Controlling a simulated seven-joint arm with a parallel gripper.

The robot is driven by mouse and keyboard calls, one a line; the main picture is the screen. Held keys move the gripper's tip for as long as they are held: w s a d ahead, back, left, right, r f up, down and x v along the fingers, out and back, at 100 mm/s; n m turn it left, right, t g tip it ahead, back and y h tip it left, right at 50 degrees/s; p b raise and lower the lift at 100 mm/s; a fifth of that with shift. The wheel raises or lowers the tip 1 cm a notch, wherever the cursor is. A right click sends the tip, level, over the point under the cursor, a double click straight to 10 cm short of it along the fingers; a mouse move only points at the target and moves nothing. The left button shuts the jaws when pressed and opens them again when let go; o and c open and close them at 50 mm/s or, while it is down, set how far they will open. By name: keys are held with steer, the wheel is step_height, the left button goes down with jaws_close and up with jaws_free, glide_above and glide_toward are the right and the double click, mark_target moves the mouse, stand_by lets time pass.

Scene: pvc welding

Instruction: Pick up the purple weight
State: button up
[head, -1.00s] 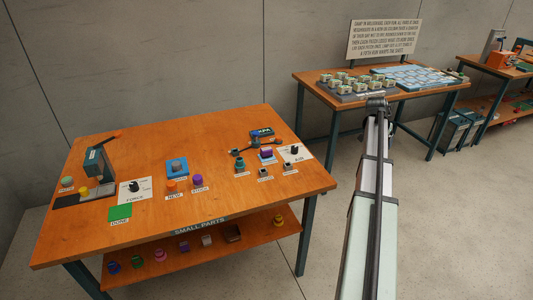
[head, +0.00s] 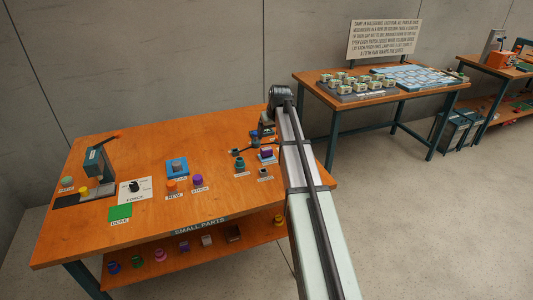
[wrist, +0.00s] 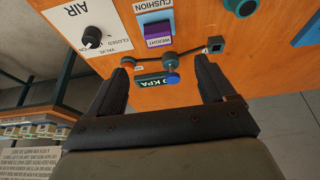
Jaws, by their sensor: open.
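The purple weight (head: 267,153) sits on a blue cushion (head: 270,160) at the right part of the near orange table.
A KPA display (wrist: 155,80) and a pipe fitting with a blue end (wrist: 172,77) show between the fingers. An air valve knob (wrist: 91,37) is beside them. A teal piece (head: 240,163) and a purple cylinder (head: 197,180) stand left of the weight.

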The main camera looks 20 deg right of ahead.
mark_target(266, 148)
steer(key=x, duration=1.3)
steer(key=shift+w+d+f, duration=0.1)
steer(key=shift+w+f, duration=0.05)
steer(key=c, duration=1.5)
